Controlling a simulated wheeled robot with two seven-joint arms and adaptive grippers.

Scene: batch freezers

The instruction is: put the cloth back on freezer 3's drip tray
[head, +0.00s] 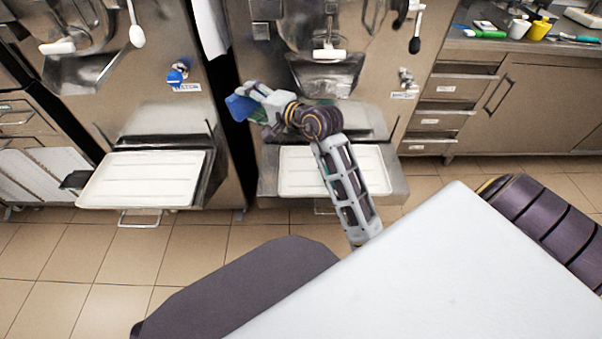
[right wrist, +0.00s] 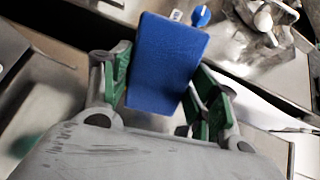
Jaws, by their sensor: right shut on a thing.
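My right gripper (head: 254,100) is shut on a blue cloth (head: 239,107). In the right wrist view the cloth (right wrist: 165,62) is a flat blue block, upright between the green-padded fingers (right wrist: 163,90). The gripper holds it in the air, above and left of the right freezer's white drip tray (head: 300,173), near the dark gap between the two freezers. My right forearm covers part of that tray. The left freezer's white drip tray (head: 145,180) looks empty. The number labels are too small to read. My left gripper is not in view.
The left freezer (head: 160,45) has a blue-handled fitting (head: 178,72) on its front. Both freezers have spouts and levers above the trays. A steel counter (head: 520,45) at the right carries bottles and small tools. The tiled floor (head: 60,260) is clear.

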